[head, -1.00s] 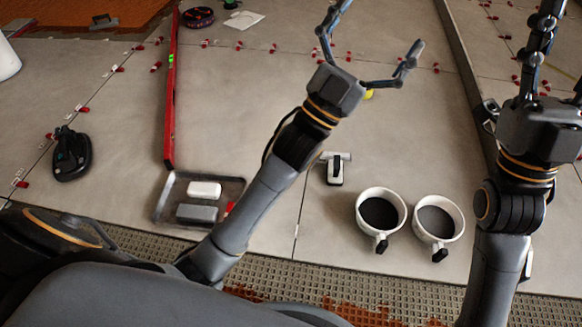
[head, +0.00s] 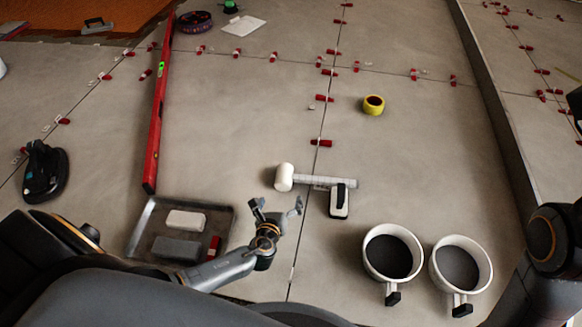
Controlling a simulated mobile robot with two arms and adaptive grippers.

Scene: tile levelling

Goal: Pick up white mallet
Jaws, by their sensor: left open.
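The white mallet (head: 285,177) lies on the grey tiles in the middle of the head view. Its white head is at the left and its pale handle extends to the right. A black-handled tool (head: 340,200) stands against the right part of the handle, covering a bit of it. My left gripper (head: 276,204) is open and empty, just below the mallet's head in the picture, with its fingers spread toward it. It looks apart from the mallet. Only parts of my right arm show at the right edge; its gripper is out of view.
Two white buckets (head: 367,257) (head: 487,275) of dark grey contents stand at the lower right. A red level (head: 157,120), yellow tape roll (head: 373,105) and several red clips lie farther off.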

